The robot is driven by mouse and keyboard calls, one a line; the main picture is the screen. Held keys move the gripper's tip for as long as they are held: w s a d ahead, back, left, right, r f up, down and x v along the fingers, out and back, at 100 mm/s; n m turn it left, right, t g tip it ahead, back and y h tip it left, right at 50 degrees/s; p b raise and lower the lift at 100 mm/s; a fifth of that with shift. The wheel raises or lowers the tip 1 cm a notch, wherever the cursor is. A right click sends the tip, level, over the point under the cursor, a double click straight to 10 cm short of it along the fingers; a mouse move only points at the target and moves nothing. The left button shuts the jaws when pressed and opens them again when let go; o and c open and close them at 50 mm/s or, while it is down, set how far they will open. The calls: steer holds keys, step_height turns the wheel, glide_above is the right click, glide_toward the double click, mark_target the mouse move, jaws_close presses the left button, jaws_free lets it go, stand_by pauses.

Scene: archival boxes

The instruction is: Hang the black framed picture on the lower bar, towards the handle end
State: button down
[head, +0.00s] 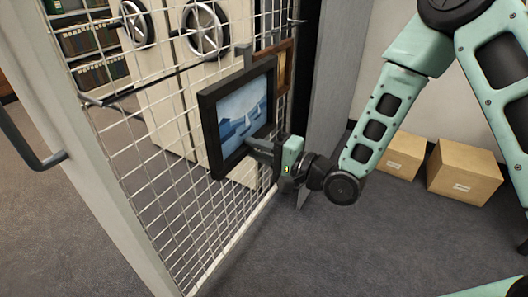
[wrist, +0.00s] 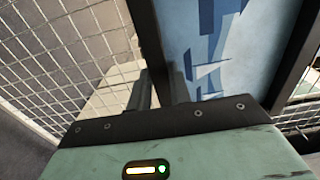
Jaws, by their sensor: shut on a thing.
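The black framed picture (head: 208,130), with a blue and white sailing scene, is upright in front of the wire mesh panel (head: 165,205). My gripper (head: 256,150) is shut on the lower part of its frame. In the wrist view my gripper's fingers (wrist: 160,92) straddle the dark frame side (wrist: 148,45). A grey hanger (head: 243,52) stands above the frame's top edge; I cannot tell whether it touches a bar. The lower bar (head: 140,87) runs across the mesh, its bare left part towards the dark handle (head: 35,160) on the panel's left post.
A brown framed picture (head: 286,68) hangs behind and right of the black one. A higher bar (head: 100,50) crosses the mesh above. Two cardboard boxes (head: 465,172) stand on the floor at right. The carpet in front of the panel is clear.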

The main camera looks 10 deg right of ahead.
steer(key=shift+x, duration=2.8)
